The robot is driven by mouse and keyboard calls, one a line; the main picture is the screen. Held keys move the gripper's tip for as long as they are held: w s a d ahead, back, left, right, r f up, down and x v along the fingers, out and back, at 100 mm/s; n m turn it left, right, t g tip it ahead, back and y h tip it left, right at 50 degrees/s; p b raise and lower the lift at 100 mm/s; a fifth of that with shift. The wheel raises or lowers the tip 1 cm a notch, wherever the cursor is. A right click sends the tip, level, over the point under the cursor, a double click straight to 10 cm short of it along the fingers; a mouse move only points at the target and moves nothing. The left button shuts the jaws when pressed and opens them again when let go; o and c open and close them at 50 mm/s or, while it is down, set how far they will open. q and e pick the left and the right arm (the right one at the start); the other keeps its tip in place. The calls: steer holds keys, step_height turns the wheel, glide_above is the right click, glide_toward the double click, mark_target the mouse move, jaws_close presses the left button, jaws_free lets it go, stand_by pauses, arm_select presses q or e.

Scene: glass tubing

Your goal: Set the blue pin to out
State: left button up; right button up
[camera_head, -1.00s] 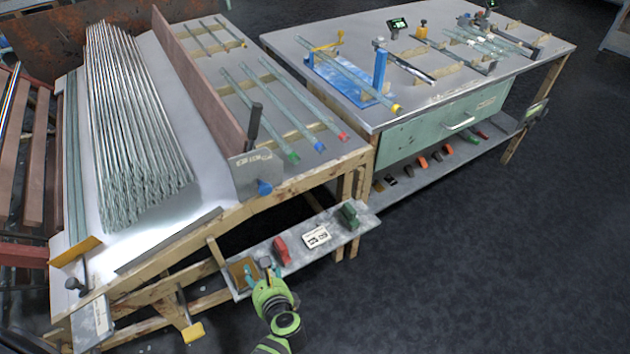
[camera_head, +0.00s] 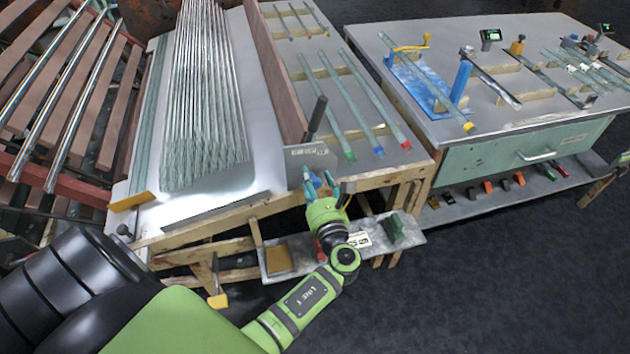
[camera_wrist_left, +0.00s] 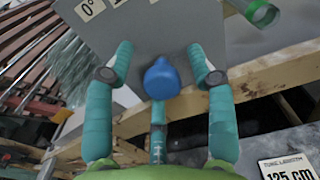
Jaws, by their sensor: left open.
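The blue pin (camera_wrist_left: 162,78) is a rounded blue knob at the lower part of a grey metal plate (camera_wrist_left: 150,28), which carries a white label reading 0°. In the head view the plate (camera_head: 306,155) stands at the front end of the long brown board. My left gripper (camera_head: 318,180) is at that plate, and its fingers largely hide the pin there. In the left wrist view the gripper (camera_wrist_left: 160,64) is open, with one teal finger on each side of the knob. Gaps show between the knob and both fingers. My right gripper is not in view.
A black handle (camera_head: 317,117) rises beside the plate. Glass tubes with green, blue and red ends lie to its right on the wooden-edged table. A low shelf (camera_head: 300,262) sits below my gripper. A bundle of tubes (camera_head: 205,110) lies left of the brown board (camera_head: 275,75).

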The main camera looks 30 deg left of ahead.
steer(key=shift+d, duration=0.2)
arm_select(q)
jaws_close()
steer(key=shift+p+v, duration=0.5)
steer(key=shift+v, duration=0.5)
steer(key=shift+d+r, duration=0.1)
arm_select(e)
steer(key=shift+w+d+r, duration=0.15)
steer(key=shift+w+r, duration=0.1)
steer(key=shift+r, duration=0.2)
arm_select(q)
jaws_free()
steer(key=shift+s+d, duration=0.3)
steer(key=v, duration=1.1)
